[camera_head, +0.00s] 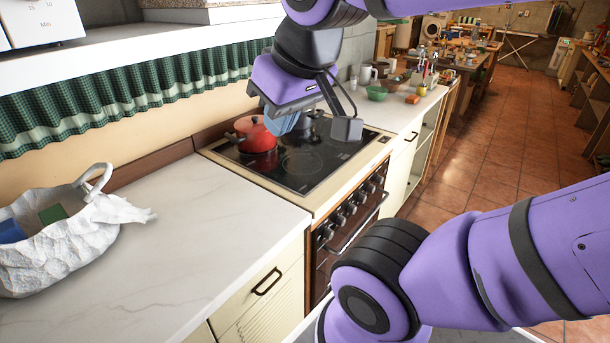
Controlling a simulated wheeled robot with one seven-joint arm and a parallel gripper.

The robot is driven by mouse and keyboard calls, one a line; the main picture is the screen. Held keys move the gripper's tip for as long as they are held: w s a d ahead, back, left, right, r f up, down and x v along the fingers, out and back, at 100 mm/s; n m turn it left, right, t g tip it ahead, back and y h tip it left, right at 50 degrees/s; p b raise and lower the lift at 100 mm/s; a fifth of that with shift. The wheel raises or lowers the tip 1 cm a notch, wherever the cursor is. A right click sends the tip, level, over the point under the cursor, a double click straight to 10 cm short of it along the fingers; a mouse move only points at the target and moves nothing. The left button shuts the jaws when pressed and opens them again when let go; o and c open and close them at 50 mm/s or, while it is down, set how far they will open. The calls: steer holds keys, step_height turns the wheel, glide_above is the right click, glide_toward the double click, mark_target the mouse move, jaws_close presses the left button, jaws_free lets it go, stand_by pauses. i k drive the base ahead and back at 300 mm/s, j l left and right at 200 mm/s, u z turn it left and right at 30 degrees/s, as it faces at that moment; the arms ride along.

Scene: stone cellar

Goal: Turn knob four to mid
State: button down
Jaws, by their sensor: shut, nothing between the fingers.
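The stove (264,177) stands between two white counters, with a black glass top and a brown front. A row of several dark knobs (340,219) runs along its front above the oven handle. I cannot tell which is knob four, and their pointer marks are too small to read. My gripper (283,124) hangs over the cooktop beside a red pot, with its blue fingers shut and empty. It is above and behind the knob row, apart from the knobs.
The red pot (256,136) sits at the cooktop's back left. A white bag (75,245) with things in it lies on the left counter. A green bowl (376,93) and mugs stand on the far counter. Tiled floor (463,160) is open at right.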

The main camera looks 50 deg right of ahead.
mark_target(361, 198)
steer(key=z, duration=1.55)
